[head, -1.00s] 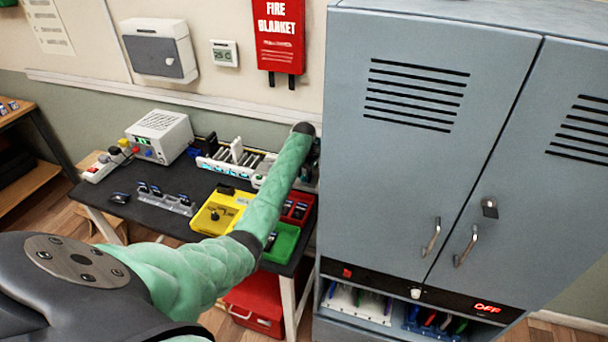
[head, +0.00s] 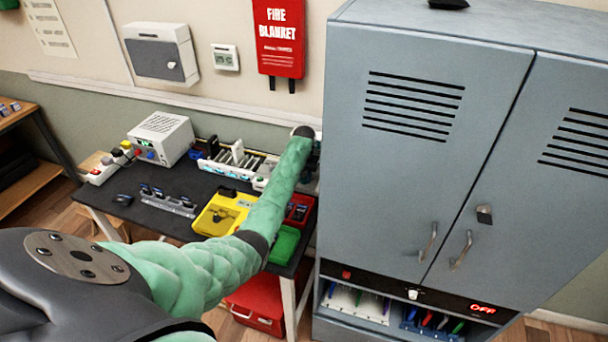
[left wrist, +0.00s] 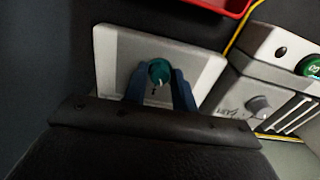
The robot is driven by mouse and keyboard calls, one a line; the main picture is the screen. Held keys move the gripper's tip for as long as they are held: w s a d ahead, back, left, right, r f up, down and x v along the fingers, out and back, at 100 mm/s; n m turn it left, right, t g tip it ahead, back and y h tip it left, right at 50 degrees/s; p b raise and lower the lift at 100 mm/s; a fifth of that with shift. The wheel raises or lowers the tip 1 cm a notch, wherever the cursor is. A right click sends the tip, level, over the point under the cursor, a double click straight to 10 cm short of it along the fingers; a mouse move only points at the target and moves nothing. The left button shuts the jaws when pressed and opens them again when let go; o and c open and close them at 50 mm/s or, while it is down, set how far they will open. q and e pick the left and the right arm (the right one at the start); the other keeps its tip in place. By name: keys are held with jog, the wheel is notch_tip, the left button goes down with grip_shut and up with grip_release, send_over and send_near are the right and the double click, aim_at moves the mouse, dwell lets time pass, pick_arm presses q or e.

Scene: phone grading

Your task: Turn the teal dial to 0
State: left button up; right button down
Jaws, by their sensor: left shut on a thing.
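The teal dial (left wrist: 158,71) shows in the left wrist view, on a pale plate (left wrist: 112,55). It has a small white mark on its lower edge, and a small dark mark is printed on the plate below it. My left gripper (left wrist: 159,82) has its two blue fingers on either side of the dial and is shut on it. In the head view my green-sleeved left arm reaches to the back right of the bench, beside the cabinet. The dial and the fingers cannot be made out there. My right gripper is out of view.
The tall grey cabinet (head: 420,180) stands close to the right of my arm. Yellow (head: 212,222), green (head: 284,243) and red (head: 299,210) trays lie on the dark bench around my forearm. In the wrist view a grey unit with a knob (left wrist: 258,106) is right of the plate.

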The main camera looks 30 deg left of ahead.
pick_arm(q)
jog(key=n+p, duration=0.1)
jog(key=n, duration=0.1)
jog(key=shift+r+n, duration=0.1)
jog(key=shift+n, duration=0.3)
jog(key=shift+n+p, duration=0.35)
jog(key=shift+n, duration=0.35)
jog(key=o, duration=1)
